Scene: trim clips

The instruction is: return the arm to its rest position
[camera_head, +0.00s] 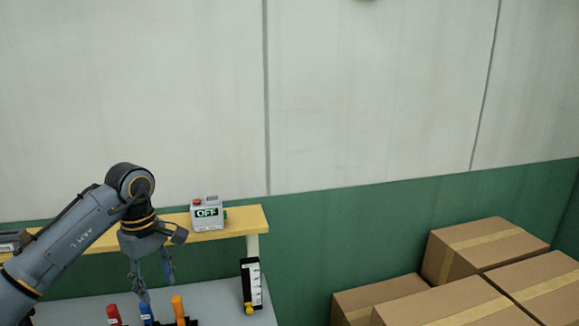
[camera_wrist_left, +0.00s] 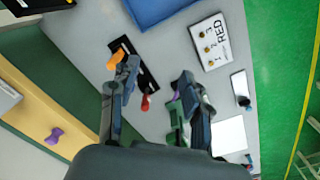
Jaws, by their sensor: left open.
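My left arm comes in from the left in the head view and bends downward at the wrist. My left gripper (camera_head: 150,287) points down over the grey worktable (camera_head: 215,295), with its fingers apart. The wrist view shows the two fingers of the left gripper (camera_wrist_left: 157,84) spread, with nothing held between them. Below it stand a red clip (camera_head: 113,315), a blue clip (camera_head: 147,313) and an orange clip (camera_head: 178,306). In the wrist view the orange clip (camera_wrist_left: 115,59) and red clip (camera_wrist_left: 145,103) show along a black strip (camera_wrist_left: 148,75). My right gripper is out of view.
A yellow shelf (camera_head: 245,218) behind the arm holds a box marked OFF (camera_head: 207,213). A black-and-white upright piece (camera_head: 252,284) stands at the table's right. Cardboard boxes (camera_head: 485,240) fill the lower right. The wrist view shows a white board marked RED (camera_wrist_left: 211,42) and a blue tray (camera_wrist_left: 158,9).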

